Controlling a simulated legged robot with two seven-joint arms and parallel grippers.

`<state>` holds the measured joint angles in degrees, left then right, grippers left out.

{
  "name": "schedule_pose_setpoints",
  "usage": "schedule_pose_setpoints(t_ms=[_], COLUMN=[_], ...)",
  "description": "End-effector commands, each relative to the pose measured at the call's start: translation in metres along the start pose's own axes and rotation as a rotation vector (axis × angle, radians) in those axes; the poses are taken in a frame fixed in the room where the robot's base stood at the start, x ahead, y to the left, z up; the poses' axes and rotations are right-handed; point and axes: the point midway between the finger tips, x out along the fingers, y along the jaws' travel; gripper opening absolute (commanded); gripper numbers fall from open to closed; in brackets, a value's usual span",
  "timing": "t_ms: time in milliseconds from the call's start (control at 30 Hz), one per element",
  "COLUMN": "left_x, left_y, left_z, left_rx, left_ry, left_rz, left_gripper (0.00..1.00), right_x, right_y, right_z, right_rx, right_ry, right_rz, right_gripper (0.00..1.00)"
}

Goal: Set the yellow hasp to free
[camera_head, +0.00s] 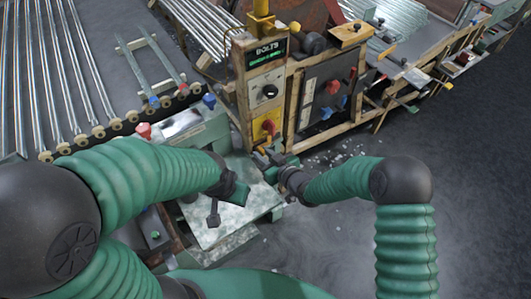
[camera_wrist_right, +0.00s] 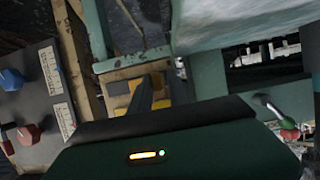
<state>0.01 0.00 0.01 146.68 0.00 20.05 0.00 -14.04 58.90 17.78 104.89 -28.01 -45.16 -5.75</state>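A yellow plate (camera_head: 267,124) with a red knob (camera_head: 268,126) is on the front of the wooden post, below a black dial. A small yellow-orange piece, which may be the hasp, shows just below it (camera_head: 264,144). My right gripper (camera_head: 272,156) is at the foot of this post, close to the yellow piece; I cannot tell if they touch. In the right wrist view, a dark green finger (camera_wrist_right: 141,96) stands in front of yellow patches (camera_wrist_right: 122,101), and hides part of them. My left gripper (camera_head: 236,191) is over the pale metal plate, away from the hasp. Its fingers are unclear.
A dark panel (camera_head: 326,92) with red and blue knobs is right of the post; it also shows in the right wrist view (camera_wrist_right: 35,105). A pale metal plate (camera_head: 235,215) lies below my left gripper. Open floor (camera_head: 450,160) is at right.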

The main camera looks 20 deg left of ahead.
Motion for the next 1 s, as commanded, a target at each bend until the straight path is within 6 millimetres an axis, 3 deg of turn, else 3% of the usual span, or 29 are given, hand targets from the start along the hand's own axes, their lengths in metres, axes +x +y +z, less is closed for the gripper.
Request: schedule_pose_setpoints(t_ms=[100,467,567,1000], left_x=[0.0,-0.002,-0.005,-0.018], left_y=[0.0,0.0,0.0,0.0], left_z=[0.0,0.0,-0.001,-0.004], left_rx=[0.0,0.0,0.0,0.0], left_ry=[0.0,0.0,0.0,0.0], left_rz=[0.0,0.0,0.0,0.0], left_gripper=[0.36,0.36,0.36,0.36], right_x=[0.0,-0.007,-0.026,-0.146], right_y=[0.0,0.003,0.003,0.001], right_z=[0.0,0.0,-0.001,-0.001], right_rx=[-0.001,-0.001,0.0,0.0], right_ry=[-0.002,-0.003,-0.003,-0.003], right_rz=[0.002,0.006,0.006,0.006], right_gripper=[0.35,0.35,0.35,0.35])
